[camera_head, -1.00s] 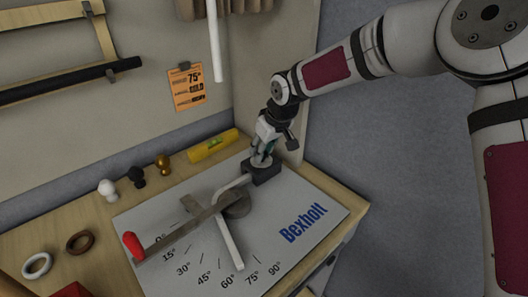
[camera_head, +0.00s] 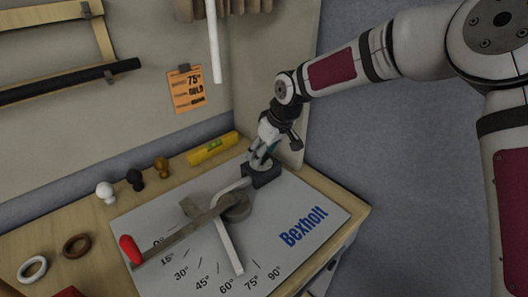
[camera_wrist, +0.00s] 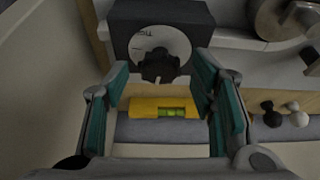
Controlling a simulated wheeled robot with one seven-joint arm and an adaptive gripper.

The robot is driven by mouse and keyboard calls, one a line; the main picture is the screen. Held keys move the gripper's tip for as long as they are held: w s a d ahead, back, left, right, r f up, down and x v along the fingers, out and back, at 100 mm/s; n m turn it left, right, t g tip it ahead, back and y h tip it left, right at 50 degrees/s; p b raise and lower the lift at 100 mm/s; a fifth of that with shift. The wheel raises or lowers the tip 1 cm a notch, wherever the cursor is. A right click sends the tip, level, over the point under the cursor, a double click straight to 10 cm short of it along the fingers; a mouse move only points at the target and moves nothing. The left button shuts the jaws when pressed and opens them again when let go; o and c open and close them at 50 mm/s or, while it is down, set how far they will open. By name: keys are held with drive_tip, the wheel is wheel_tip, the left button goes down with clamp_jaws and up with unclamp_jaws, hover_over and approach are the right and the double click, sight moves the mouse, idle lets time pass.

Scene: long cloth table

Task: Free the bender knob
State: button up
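The black bender knob (camera_wrist: 160,66) sits on a pale round dial (camera_wrist: 160,45) on the dark clamp block (camera_wrist: 190,22) in the wrist view. My gripper (camera_wrist: 162,72) is open, with its teal-lined fingers to either side of the knob and a gap on each side. In the head view my gripper (camera_head: 258,160) is over the clamp block (camera_head: 262,178) and partly hides the knob. A pale rod (camera_head: 229,248) runs from the block past the round former (camera_head: 237,207), bent, its end between the 60° and 75° labels. The bender lever's red handle (camera_head: 130,250) is near the 15° mark.
The yellow level (camera_head: 212,148) lies behind the plate (camera_head: 318,205). White (camera_head: 105,192), black (camera_head: 135,179) and gold (camera_head: 161,166) knobs stand to its left. Two rings (camera_head: 33,269) lie at front left. An orange card (camera_head: 187,90) hangs on the wall.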

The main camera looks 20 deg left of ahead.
drive_tip(key=shift+r, duration=0.15)
drive_tip(key=shift+d+r, duration=0.15)
drive_tip(key=shift+r, duration=0.15)
drive_tip(key=s+d, duration=0.5)
drive_tip(key=d, duration=0.5)
drive_tip(key=shift+s+d, duration=0.35)
drive_tip(key=shift+d, duration=0.05)
